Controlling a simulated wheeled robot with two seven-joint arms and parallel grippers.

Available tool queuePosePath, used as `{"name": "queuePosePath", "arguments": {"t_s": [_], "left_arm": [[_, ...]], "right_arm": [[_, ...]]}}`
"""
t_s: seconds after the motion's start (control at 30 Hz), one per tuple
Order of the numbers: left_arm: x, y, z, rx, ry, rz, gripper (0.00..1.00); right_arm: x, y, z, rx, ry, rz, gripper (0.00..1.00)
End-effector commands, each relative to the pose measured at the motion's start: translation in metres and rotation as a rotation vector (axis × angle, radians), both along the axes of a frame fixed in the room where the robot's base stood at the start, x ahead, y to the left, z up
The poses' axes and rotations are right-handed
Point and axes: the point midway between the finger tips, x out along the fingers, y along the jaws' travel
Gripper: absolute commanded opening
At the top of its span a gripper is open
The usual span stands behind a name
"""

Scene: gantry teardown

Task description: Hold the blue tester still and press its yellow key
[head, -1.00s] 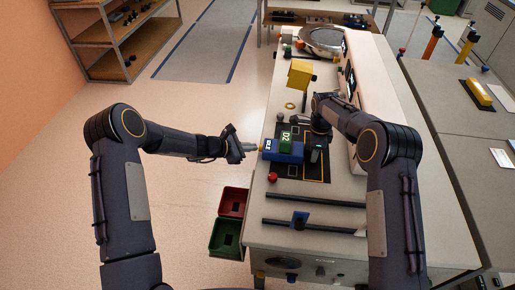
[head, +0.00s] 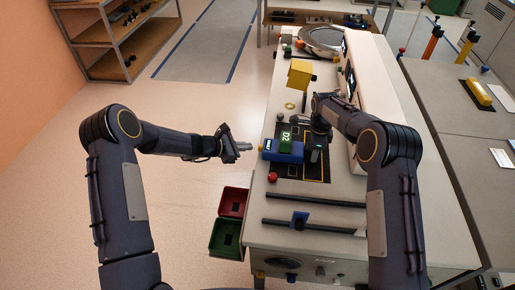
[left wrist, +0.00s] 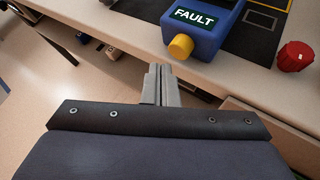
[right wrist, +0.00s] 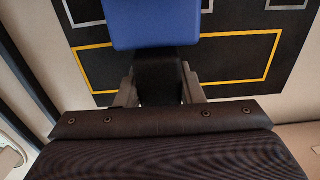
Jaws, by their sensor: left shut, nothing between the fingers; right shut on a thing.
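The blue tester (head: 270,152) lies on the dark mat of the bench. Its label reads FAULT in the left wrist view, where its blue body (left wrist: 215,42) and round yellow key (left wrist: 181,46) show. My left gripper (head: 250,146) is shut and empty, just left of the tester; its closed fingertips (left wrist: 157,68) stand apart from the yellow key.
A green block marked D2 (head: 286,140) is at the tester's back side. A red knob (head: 273,177) is on the bench in front. Red (head: 233,200) and green (head: 226,236) bins hang off the bench's left side. A yellow box (head: 299,73) stands farther back.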

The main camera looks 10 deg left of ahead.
Motion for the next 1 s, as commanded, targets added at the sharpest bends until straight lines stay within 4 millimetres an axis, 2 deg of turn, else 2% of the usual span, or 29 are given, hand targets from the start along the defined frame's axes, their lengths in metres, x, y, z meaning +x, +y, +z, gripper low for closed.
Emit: {"name": "queuePosePath", "arguments": {"t_s": [0.6,1.0], "left_arm": [[0.001,0.056,0.000,0.001,-0.001,0.003,0.00],[0.000,0.060,0.000,0.001,0.000,0.001,0.00]], "right_arm": [[0.000,0.001,0.000,0.001,0.000,0.001,0.05],[0.000,0.001,0.000,0.001,0.000,0.000,0.05]]}}
